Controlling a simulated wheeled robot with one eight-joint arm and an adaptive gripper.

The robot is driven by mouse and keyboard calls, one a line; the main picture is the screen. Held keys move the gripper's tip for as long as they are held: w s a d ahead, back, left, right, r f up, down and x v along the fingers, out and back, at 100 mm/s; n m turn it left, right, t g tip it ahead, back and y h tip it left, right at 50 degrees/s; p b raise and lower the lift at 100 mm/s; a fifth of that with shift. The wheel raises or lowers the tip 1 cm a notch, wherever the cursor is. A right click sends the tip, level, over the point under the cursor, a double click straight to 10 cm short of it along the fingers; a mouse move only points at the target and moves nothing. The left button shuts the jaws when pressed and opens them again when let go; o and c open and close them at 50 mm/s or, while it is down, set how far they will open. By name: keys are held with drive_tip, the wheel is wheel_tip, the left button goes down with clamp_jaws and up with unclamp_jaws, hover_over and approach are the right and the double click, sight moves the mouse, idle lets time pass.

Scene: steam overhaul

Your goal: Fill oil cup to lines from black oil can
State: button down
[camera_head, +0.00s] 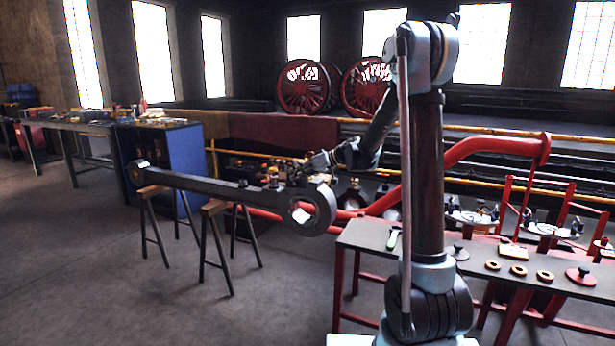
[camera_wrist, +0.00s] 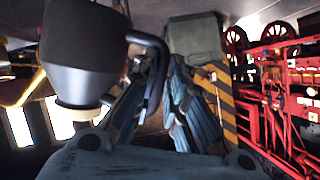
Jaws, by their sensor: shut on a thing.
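My gripper (camera_wrist: 160,68) is shut on the curved handle of a black oil can (camera_wrist: 84,38) in the wrist view. The can has a round body tapering to a cone, with a pale part beyond it. In the head view my gripper (camera_head: 316,163) is just above the big end of a long dark connecting rod (camera_head: 210,184). The can is hard to make out there against the dark parts. Small fittings (camera_head: 272,181) stand on top of the rod near the big end. I cannot tell which is the oil cup, nor see its lines or oil level.
The rod lies across two wooden-topped trestles (camera_head: 214,207). Red pipes and railings fill the background. The left floor (camera_head: 90,270) is clear.

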wheel_tip(320, 180, down, 7)
drive_tip(key=w+n+t, duration=0.1)
drive_tip(key=n+t, duration=0.1)
drive_tip(key=n, duration=0.1)
drive_tip(key=shift+w+f+t, duration=0.15)
drive_tip(key=shift+t, duration=0.15)
drive_tip(key=shift+d, duration=0.1)
